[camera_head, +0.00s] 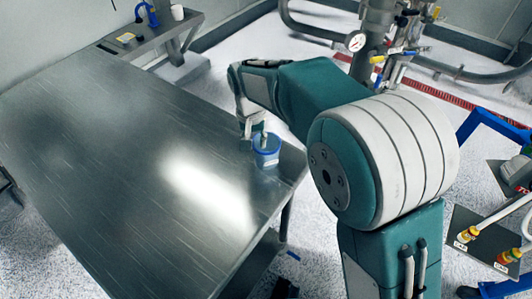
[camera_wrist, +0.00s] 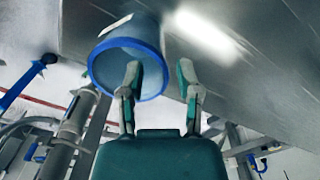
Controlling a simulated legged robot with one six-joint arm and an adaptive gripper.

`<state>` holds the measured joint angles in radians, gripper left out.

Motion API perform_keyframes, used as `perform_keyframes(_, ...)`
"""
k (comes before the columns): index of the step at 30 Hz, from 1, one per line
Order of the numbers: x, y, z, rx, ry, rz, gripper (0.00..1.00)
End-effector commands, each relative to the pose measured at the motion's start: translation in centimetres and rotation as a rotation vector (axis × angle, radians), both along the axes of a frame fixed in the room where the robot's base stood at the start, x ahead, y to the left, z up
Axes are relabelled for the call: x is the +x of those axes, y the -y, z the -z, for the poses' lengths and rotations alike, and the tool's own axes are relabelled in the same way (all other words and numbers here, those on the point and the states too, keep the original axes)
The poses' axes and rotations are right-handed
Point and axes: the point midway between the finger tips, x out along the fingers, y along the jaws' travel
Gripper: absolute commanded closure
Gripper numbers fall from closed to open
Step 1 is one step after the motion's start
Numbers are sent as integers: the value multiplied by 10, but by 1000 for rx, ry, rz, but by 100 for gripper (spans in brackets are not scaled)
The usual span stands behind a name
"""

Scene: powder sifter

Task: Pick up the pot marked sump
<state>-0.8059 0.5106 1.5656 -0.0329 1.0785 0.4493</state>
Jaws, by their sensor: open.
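A translucent pot with a blue rim (camera_head: 267,158) stands on the steel table (camera_head: 110,185) near its right edge. In the wrist view the pot (camera_wrist: 110,65) shows its round mouth and a pale label on its side; I cannot read any writing. My gripper (camera_head: 255,134) is at the pot from above. In the wrist view my gripper (camera_wrist: 158,67) is open, with one finger in front of the pot's mouth, apparently inside the rim, and the other outside to the right. I cannot tell whether either finger touches the wall.
The rest of the tabletop is clear. A small side shelf (camera_head: 152,42) with a blue item and a white cup (camera_head: 177,12) is at the back left. Pipes with a gauge (camera_head: 355,41) and valves stand behind my arm. A blue frame (camera_head: 490,122) is at the right.

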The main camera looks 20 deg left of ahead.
Motion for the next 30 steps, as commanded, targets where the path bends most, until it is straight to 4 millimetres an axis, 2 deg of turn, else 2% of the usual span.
perform_keyframes(3, 2, -3, 20, -3, -3, -1, 56)
perform_keyframes(7, 3, -3, 38, -2, -2, 0, 56)
perform_keyframes(16, 3, -2, 44, 1, 0, 0, 56)
perform_keyframes(17, 3, -2, 44, 1, 0, 0, 60)
perform_keyframes(18, 3, -2, 44, 1, 0, 0, 78)
perform_keyframes(19, 3, -2, 44, 1, 0, 0, 92)
perform_keyframes(20, 3, -2, 44, 1, 0, 0, 100)
perform_keyframes(30, 3, -3, 44, 0, 0, 0, 100)
